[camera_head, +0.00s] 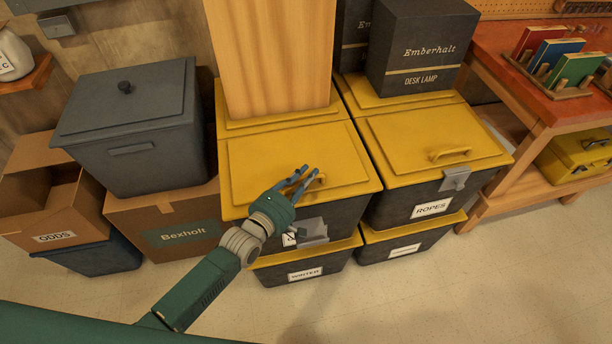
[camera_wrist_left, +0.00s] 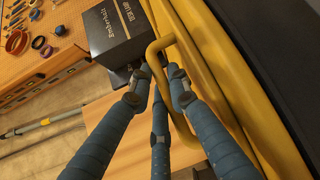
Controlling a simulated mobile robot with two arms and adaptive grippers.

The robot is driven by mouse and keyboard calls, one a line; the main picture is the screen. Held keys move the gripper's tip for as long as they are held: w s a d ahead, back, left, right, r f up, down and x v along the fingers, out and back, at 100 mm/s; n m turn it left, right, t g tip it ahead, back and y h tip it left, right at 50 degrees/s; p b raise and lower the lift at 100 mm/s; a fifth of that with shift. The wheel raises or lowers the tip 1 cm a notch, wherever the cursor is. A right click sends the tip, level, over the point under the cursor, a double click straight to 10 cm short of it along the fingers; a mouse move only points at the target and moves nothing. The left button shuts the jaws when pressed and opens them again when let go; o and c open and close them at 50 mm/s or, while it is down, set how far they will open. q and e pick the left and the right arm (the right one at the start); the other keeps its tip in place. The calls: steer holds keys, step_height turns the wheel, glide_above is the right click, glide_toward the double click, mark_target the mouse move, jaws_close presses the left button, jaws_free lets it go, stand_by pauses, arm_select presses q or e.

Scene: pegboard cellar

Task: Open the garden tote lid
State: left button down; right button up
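The garden tote is probably the upper left dark tote with a yellow lid (camera_head: 255,160); its front label is mostly hidden by my left arm, so I cannot read it. The lid lies closed. A grey latch (camera_head: 315,230) hangs low on its front, below the lid edge. My left gripper (camera_head: 304,177) is at the lid's front handle. In the left wrist view the yellow handle (camera_wrist_left: 160,46) passes among the spread fingertips (camera_wrist_left: 160,75). The fingers look apart, and I see no firm grasp. My right gripper is out of view.
The ROPES tote (camera_head: 420,140) is close on the right, with a black lamp box (camera_head: 420,45) behind. A grey bin (camera_head: 135,140) stands left. Open floor (camera_head: 400,300) lies in front.

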arm_select(q)
steer(key=w+a+r+n+g+p, duration=0.1)
steer(key=w+r+g+p, duration=0.1)
steer(key=r+p, duration=0.5)
steer(key=w+a+r+n+g+p, duration=0.1)
steer(key=w+r+n+g+p, duration=0.1)
steer(key=w+r+p, duration=0.2)
steer(key=shift+w+a+r+y+p, duration=0.15)
steer(key=shift+w+r+y+p, duration=0.2)
steer(key=shift+r+p, duration=1.35)
steer(key=shift+f, duration=0.2)
